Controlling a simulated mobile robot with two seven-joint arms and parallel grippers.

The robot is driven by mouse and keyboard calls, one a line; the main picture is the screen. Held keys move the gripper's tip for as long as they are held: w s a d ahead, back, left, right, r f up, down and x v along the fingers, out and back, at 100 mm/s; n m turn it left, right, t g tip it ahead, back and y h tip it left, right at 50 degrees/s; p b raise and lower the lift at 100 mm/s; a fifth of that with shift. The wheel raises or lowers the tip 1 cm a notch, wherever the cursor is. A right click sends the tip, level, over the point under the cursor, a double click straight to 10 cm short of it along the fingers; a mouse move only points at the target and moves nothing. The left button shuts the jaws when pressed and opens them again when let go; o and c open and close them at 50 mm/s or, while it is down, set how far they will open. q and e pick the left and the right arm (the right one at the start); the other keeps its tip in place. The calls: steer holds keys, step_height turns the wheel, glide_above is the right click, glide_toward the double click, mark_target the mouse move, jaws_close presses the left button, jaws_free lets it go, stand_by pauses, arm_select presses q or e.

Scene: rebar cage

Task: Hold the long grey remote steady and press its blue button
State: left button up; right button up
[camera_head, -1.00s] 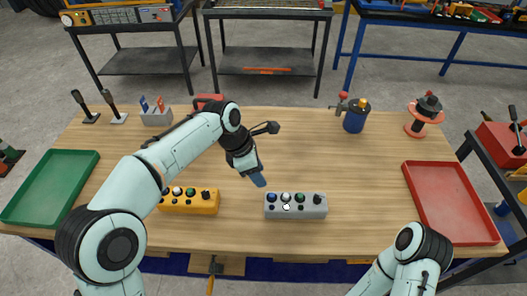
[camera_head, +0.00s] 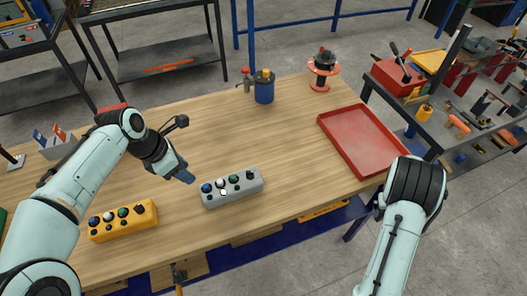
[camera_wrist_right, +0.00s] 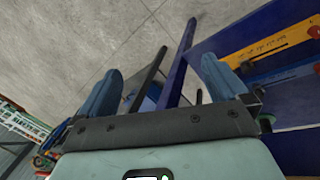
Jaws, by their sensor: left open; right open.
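The long grey remote (camera_head: 232,189) lies on the wooden table in the head view. Its top carries a row of round buttons, with the blue button (camera_head: 207,188) at its left end. My left gripper (camera_head: 187,176) is just left of and behind the remote, above the table, and apart from it; its jaws are open and nothing is seen in them. My right gripper (camera_wrist_right: 160,95) shows in the right wrist view with its two blue fingers spread wide and nothing between them. In the head view only my right arm shows, off the table's front right edge.
A similar yellow remote (camera_head: 123,220) lies to the left. A red tray (camera_head: 362,139) is at the right, with a blue pot (camera_head: 264,88) and a red spool (camera_head: 322,70) at the back. The table (camera_head: 285,145) is clear between the grey remote and the tray.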

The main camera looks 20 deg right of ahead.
steer(key=s+d+r+m+g+h, duration=0.15)
steer(key=s+d+r, duration=0.25)
steer(key=d+r, duration=0.7)
steer(key=w+d+r+n+h, duration=0.1)
steer(key=w+d+r+h, duration=0.15)
steer(key=w+r, duration=0.4)
steer(key=w+a+m+t, duration=0.1)
steer(key=w+a, duration=0.3)
steer(key=w+a+m, duration=0.1)
steer(key=w+a, duration=0.4)
steer(key=w+a+r+m+t+y, duration=0.1)
steer(key=w+a, duration=0.4)
steer(key=shift+a+t, duration=0.1)
steer(key=shift+t, duration=0.25)
steer(key=w+a+m+y, duration=0.1)
steer(key=w+a, duration=0.2)
steer(key=a, duration=0.3)
steer(key=w+a+r+m+y, duration=0.1)
steer(key=w+a, duration=0.1)
steer(key=a, duration=0.4)
steer(key=w+a+m+y, duration=0.1)
steer(key=w+a, duration=0.2)
steer(key=a, duration=0.3)
step_height(320, 180, up, 6)
steer(key=r+m+y, duration=0.1)
steer(key=m+y, duration=0.2)
steer(key=m, duration=0.2)
glide_above(241, 180)
step_height(241, 180, down, 13)
steer(key=shift+r, duration=0.1)
